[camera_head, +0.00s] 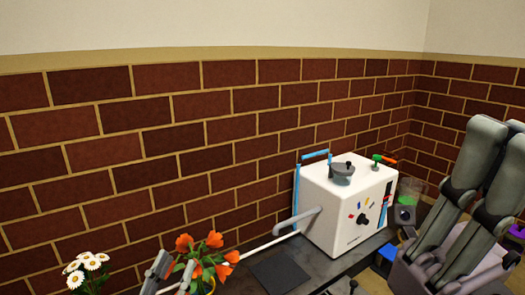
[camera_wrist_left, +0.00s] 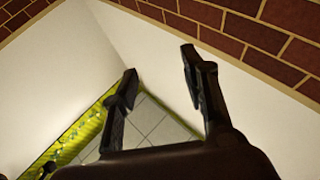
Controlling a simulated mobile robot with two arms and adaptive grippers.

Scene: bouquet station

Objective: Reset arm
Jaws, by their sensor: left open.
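My left gripper (camera_head: 173,268) shows small and partly cut off at the bottom of the head view, its grey fingertips pointing up beside the orange flowers. In the left wrist view the left gripper (camera_wrist_left: 160,75) has its two dark fingers spread well apart with nothing between them. Behind them are white wall, a strip of brick and a pale tiled surface. My right gripper is not recognisable in either view.
Orange flowers (camera_head: 213,250) and white flowers (camera_head: 90,262) stand at the lower left. A white box-shaped machine (camera_head: 345,210) stands on the dark counter (camera_head: 336,268) near the brick wall (camera_head: 180,140). Large grey jointed parts (camera_head: 470,180) rise at the right.

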